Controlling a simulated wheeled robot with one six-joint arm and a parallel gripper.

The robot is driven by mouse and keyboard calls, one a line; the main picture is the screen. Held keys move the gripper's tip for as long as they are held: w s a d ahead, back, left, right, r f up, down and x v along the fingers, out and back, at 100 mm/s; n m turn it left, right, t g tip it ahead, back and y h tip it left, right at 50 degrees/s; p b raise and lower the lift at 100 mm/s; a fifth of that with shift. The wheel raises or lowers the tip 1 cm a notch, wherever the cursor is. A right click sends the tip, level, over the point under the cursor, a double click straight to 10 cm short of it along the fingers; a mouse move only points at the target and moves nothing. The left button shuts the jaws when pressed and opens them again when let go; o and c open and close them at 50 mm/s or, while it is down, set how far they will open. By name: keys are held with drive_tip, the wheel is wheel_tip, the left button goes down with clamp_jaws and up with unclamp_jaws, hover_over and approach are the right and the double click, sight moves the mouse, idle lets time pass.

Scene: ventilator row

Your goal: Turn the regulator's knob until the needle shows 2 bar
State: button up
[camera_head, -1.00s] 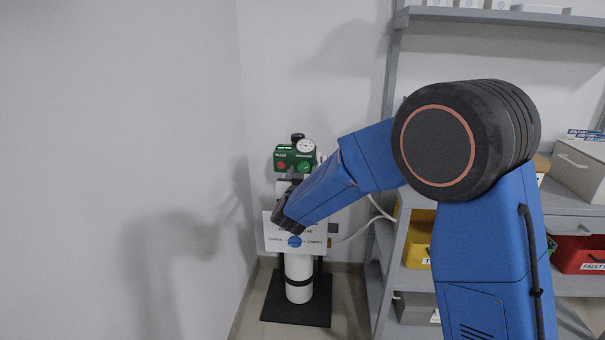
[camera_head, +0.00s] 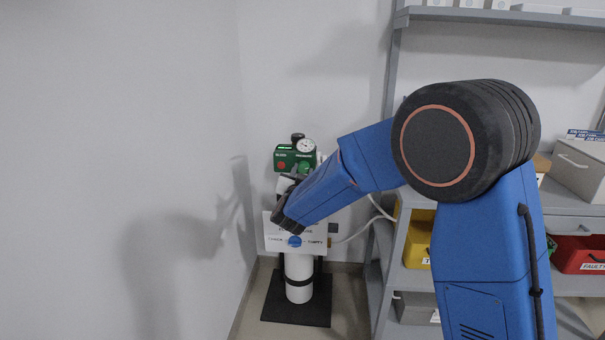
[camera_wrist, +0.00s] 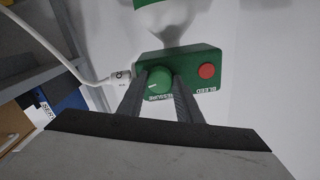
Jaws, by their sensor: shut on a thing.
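The green regulator box (camera_head: 283,160) sits on top of the white cylinder (camera_head: 297,272) by the wall. The round white gauge (camera_head: 305,146) is on its upper right; its needle is too small to read. The green pressure knob (camera_wrist: 158,82) is in the wrist view, with a pale mark on its face. My gripper (camera_wrist: 162,86) is shut on the knob, one finger on each side. In the head view my gripper is mostly hidden behind my arm. A red bleed button (camera_wrist: 207,71) sits beside the knob, apart from the fingers.
A white sign (camera_head: 282,240) with a blue spot hangs on the cylinder. A pale hose (camera_wrist: 60,52) runs from the regulator's side. Shelving with a yellow bin (camera_head: 417,240) and a red bin (camera_head: 578,254) stands at right. Bare wall lies at left.

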idle(0.4)
drive_tip(key=o, duration=1)
drive_tip(key=shift+o, duration=0.2)
drive_tip(key=s, duration=1.7)
drive_tip(key=shift+s+a, duration=0.2)
drive_tip(key=shift+a, duration=0.1)
